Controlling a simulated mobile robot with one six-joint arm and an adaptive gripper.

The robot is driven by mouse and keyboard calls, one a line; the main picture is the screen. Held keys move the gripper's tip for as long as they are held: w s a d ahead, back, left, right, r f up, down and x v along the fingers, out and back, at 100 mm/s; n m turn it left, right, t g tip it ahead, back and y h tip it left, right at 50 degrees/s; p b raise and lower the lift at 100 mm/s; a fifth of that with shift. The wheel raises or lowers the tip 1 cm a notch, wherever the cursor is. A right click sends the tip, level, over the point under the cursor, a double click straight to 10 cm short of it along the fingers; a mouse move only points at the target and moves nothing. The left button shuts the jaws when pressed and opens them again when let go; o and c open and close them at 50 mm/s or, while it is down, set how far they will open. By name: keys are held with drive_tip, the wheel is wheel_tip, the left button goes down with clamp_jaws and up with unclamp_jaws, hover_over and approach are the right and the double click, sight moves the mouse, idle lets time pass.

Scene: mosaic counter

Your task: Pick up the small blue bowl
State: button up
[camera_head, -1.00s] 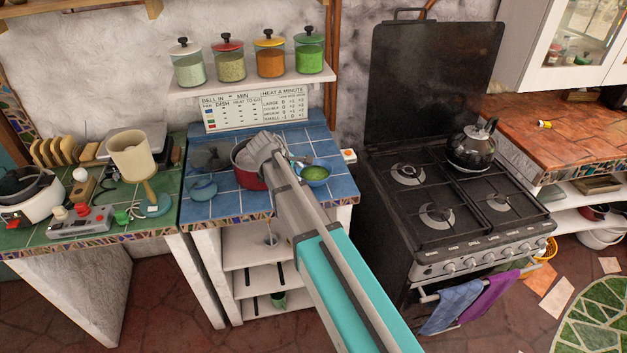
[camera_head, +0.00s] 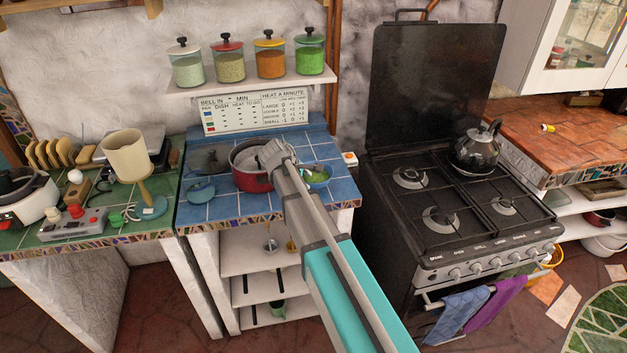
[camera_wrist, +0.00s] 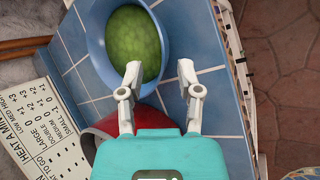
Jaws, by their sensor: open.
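The small blue bowl (camera_wrist: 94,42) is at the top of the wrist view and holds something green and bumpy. In the head view the bowl (camera_head: 321,185) stands on the blue-tiled counter, partly hidden behind my arm. My gripper (camera_wrist: 160,72) is open and empty, its two fingertips apart near the bowl's lower right edge in the wrist view. I cannot tell how high it is above the bowl. In the head view my gripper (camera_head: 275,152) shows in front of the red pot, left of the bowl.
A red pot (camera_head: 252,182) stands left of the bowl. A blue lidded vessel (camera_head: 200,191) and a dark pan (camera_head: 209,160) are farther left. A sign (camera_head: 267,109) leans at the back. The stove (camera_head: 445,205) stands to the right, across a gap.

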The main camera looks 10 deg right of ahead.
sight(314, 184)
drive_tip(key=shift+f, duration=0.1)
drive_tip(key=shift+b+x, duration=2.1)
drive_tip(key=shift+x, duration=0.45)
drive_tip(key=shift+d, duration=0.1)
clamp_jaws()
